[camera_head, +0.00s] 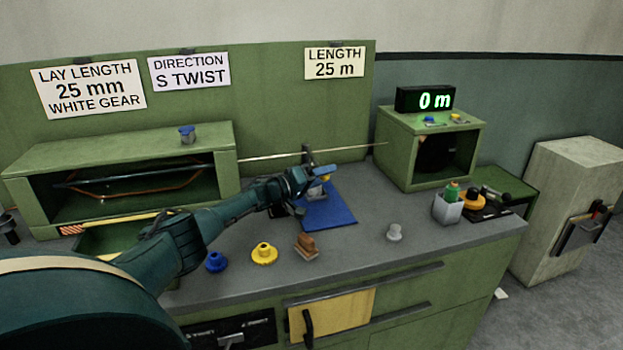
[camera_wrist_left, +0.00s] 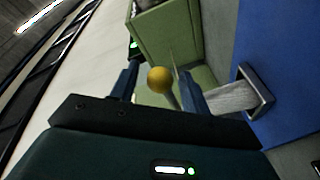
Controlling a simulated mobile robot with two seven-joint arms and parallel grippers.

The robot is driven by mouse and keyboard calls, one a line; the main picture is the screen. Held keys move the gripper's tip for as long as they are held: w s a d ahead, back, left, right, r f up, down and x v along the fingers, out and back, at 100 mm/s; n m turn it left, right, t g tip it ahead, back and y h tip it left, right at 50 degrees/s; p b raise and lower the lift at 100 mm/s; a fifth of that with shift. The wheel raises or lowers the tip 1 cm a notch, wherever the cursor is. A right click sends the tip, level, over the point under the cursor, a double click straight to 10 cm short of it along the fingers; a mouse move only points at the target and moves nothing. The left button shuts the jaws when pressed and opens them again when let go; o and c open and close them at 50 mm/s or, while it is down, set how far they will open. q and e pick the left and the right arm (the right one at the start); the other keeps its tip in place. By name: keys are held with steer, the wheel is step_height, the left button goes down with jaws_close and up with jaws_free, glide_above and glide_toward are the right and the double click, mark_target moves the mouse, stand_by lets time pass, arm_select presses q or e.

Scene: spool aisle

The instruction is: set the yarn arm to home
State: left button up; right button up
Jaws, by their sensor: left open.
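A ball-ended lever, which looks like the yarn arm, has a yellow knob (camera_wrist_left: 160,79) in the left wrist view. My left gripper (camera_wrist_left: 159,73) is open, with the knob between its two fingers as seen from the wrist; I cannot tell whether either finger touches it. In the head view my left gripper (camera_head: 322,178) is above the blue mat (camera_head: 327,214), near a dark upright post (camera_head: 307,155) on the thin rod. The gripper hides most of the lever there. My right gripper is not in view.
A blue knob (camera_head: 216,262), a yellow flanged piece (camera_head: 264,253), a brown-handled block (camera_head: 307,246) and a grey knob (camera_head: 394,232) stand on the bench front. A green box (camera_head: 457,125) with a "0 m" display (camera_head: 425,99) is at right. Bare bench lies between.

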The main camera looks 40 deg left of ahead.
arm_select(q)
steer(key=p+v, duration=0.1)
steer(key=v, duration=1.2)
steer(key=shift+p, duration=0.35)
